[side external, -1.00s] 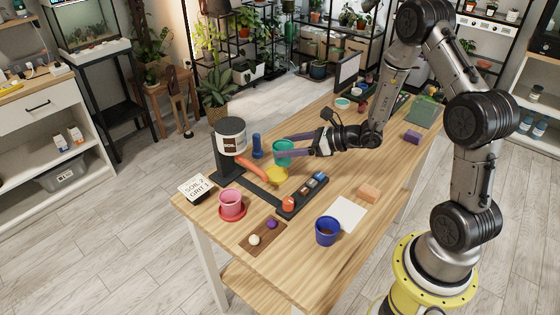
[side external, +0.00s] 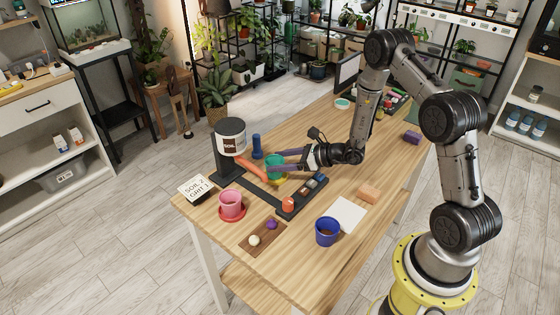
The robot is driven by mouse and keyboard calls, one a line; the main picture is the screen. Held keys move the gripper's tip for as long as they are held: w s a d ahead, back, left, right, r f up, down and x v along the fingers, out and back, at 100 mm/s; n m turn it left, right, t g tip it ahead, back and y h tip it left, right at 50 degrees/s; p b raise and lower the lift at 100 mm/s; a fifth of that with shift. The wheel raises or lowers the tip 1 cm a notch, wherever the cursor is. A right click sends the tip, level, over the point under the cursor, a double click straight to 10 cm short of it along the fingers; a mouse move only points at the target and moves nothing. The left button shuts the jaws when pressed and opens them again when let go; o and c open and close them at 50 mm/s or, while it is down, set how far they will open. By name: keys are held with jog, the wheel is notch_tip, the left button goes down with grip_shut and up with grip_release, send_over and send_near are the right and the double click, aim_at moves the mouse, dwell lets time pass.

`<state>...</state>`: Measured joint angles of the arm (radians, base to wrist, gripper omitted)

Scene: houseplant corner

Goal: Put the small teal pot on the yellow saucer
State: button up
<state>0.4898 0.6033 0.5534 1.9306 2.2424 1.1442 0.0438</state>
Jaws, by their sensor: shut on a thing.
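The small teal pot (side external: 274,164) is upright between the fingers of my gripper (side external: 279,161), which is shut on it. The pot is right over the yellow saucer (side external: 277,181), and only part of the saucer's rim shows below it. I cannot tell whether the pot's base touches the saucer. My fingers hide part of the pot's side.
A soil dispenser (side external: 230,137) with an orange chute (side external: 250,168) stands close on the left. A dark tray of small pieces (side external: 303,196) lies in front. A pink pot (side external: 231,204), a blue pot (side external: 327,231) and a blue bottle (side external: 256,146) stand nearby. A white sheet (side external: 347,214) lies right.

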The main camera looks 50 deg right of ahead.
jog(key=shift+f, duration=0.1)
jog(key=o, duration=1.3)
